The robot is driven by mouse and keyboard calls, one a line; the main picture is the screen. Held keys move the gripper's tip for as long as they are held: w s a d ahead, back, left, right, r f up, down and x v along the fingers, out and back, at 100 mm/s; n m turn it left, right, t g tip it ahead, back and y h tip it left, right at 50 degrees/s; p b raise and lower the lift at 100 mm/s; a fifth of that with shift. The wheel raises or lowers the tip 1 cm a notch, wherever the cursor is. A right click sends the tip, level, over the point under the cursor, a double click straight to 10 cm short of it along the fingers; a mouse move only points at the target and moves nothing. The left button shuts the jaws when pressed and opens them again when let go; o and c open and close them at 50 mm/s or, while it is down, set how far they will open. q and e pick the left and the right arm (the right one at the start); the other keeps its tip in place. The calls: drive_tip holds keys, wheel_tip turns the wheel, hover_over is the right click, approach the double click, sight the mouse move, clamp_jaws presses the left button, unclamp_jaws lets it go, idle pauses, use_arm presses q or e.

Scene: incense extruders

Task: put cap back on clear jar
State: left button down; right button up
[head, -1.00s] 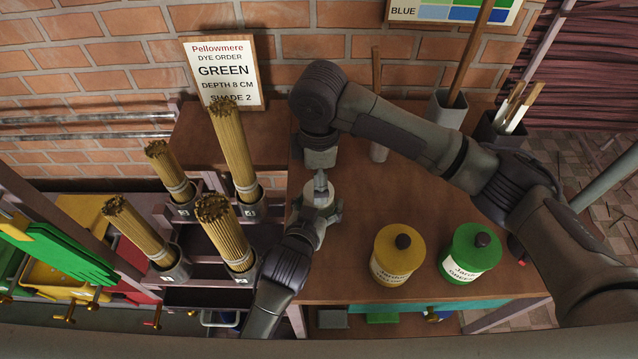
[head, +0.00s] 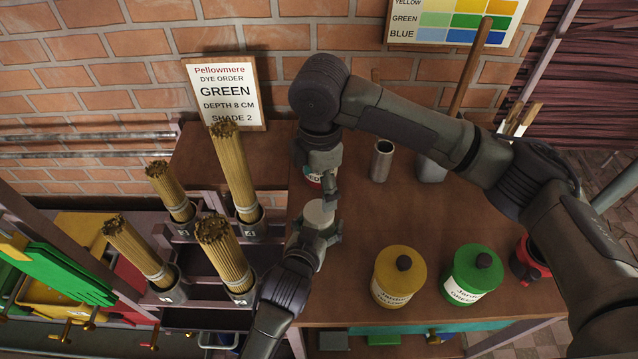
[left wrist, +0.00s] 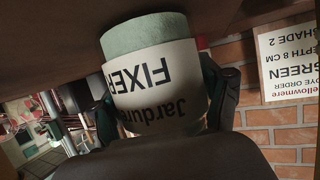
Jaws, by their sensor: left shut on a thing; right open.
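The pale clear jar (head: 318,212) stands at the left part of the table, its whitish top facing up with no knob visible on it. In the left wrist view it is upside down, with a "FIXER" label (left wrist: 155,80). My left gripper (head: 319,226) is shut around the jar's sides. My right gripper (head: 329,187) points down just behind the jar, apart from it; it is open and nothing shows between its fingers. I cannot make out a loose cap; the right arm hides part of the table.
Yellow (head: 398,280) and green (head: 470,278) jars with dark knobs stand front right. A metal cup (head: 382,160) stands at the back. Incense bundles (head: 233,172) fill the rack at left. The middle of the table is clear.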

sight(319, 211)
wheel_tip(319, 211, down, 8)
drive_tip(key=shift+f, duration=0.1)
idle(0.4)
drive_tip(key=c, duration=1.2)
drive_tip(key=m, duration=0.3)
drive_tip(key=shift+m, duration=0.3)
drive_tip(key=shift+c, duration=0.2)
drive_tip(key=o, duration=1.3)
